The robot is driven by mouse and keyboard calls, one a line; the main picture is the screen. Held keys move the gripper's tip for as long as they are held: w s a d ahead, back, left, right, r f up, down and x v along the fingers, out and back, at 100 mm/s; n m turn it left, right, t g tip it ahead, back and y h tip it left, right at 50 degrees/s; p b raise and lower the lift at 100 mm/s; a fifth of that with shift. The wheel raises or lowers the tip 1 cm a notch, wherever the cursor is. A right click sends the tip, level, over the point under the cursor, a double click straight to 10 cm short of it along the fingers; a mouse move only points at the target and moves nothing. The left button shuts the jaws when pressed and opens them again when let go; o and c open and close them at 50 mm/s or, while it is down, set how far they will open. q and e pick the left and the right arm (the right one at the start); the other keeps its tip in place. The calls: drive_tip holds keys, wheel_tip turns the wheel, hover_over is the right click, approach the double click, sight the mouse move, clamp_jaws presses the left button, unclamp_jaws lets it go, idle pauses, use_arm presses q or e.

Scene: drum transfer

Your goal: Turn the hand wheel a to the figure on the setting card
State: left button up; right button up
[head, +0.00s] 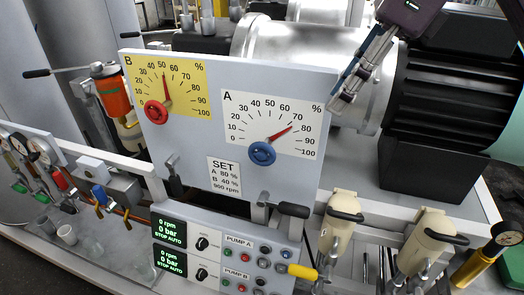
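The hand wheel a (262,153) is a blue wheel below the white dial A (245,95) on the grey panel. Dial A's red pointer (281,134) points up and right, between 70 and 80. The setting card (224,177) on the panel, left of and below the wheel, reads SET, A 80 %, B 40 %, 900 rpm. My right gripper (343,101) comes down from the upper right, at the panel's right edge. It is apart from the blue wheel, up and to its right. Its fingers show edge-on, so their opening is unclear. My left gripper is not in view.
A red wheel (156,112) sits on yellow dial B (187,75), whose pointer is near 50. Black-gripped levers (292,210) stick out below the panel. A control box (225,262) with displays and knobs is beneath. A motor (455,95) stands behind on the right.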

drive_tip(key=b, duration=0.5)
approach(266, 144)
drive_tip(key=d+f, duration=0.2)
drive_tip(key=a+f+b, duration=0.1)
drive_tip(key=a, duration=0.1)
drive_tip(key=w+a+f+b, duration=0.1)
drive_tip(key=a, duration=0.1)
drive_tip(key=shift+f, duration=0.2)
drive_tip(key=shift+a+f, duration=0.1)
drive_tip(key=shift+f, duration=0.1)
drive_tip(key=p+x, duration=0.1)
drive_tip(key=x, duration=0.5)
drive_tip(key=shift+s+f, duration=0.1)
drive_tip(key=shift+f, duration=0.25)
drive_tip(key=shift+c, duration=0.3)
clamp_jaws()
